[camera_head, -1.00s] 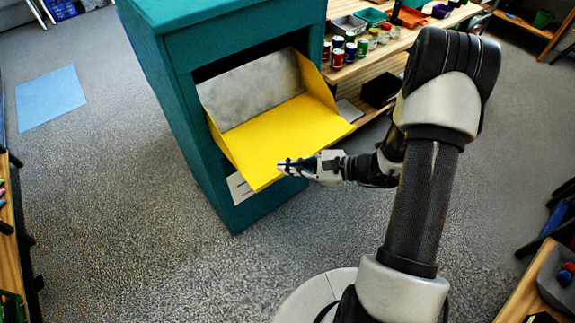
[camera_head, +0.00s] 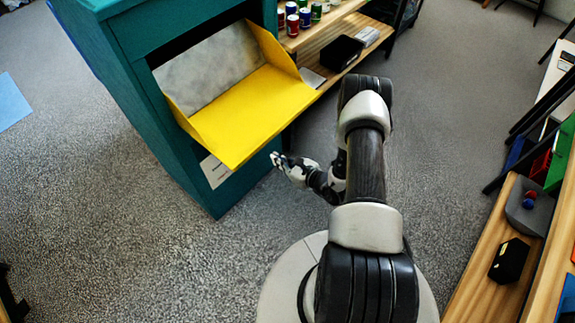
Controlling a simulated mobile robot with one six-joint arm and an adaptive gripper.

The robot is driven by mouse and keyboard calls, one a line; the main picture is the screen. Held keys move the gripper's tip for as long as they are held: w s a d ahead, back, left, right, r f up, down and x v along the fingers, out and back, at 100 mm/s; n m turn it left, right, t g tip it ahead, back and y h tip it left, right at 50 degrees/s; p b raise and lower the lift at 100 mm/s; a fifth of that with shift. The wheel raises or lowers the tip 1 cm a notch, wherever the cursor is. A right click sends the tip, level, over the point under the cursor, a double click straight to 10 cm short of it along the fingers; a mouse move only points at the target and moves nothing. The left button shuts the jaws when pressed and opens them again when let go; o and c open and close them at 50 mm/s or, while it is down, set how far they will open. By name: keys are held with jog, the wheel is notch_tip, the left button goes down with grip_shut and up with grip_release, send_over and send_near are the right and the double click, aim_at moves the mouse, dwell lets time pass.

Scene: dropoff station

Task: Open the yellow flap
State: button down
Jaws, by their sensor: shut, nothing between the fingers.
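The yellow flap (camera_head: 250,112) is tilted out from the front of the teal box (camera_head: 130,95), with yellow side walls and a grey back panel (camera_head: 213,66) behind it. The flap stands open like a chute. My gripper (camera_head: 275,157) is shut and empty, in front of the box and to the right of the flap's lower corner. In the picture a small gap shows between my gripper and the flap.
A wooden shelf (camera_head: 335,43) with several small jars and a black box (camera_head: 342,53) stands to the right of the teal box. A wooden bench (camera_head: 483,262) is at the right edge.

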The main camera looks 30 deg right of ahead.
jog(key=shift+w+a+r, duration=0.3)
jog(key=shift+w+r, duration=0.4)
jog(key=shift+r, duration=0.05)
jog(key=shift+w+a+r, duration=0.25)
jog(key=shift+w+r, duration=0.45)
jog(key=shift+r, duration=0.05)
notch_tip(320, 180, up, 11)
jog(key=g+p, duration=0.1)
jog(key=p, duration=0.5)
jog(key=shift+w+f+p, duration=0.15)
jog(key=shift+w+p, duration=0.2)
jog(key=shift+w, duration=0.05)
jog(key=shift+a, duration=0.1)
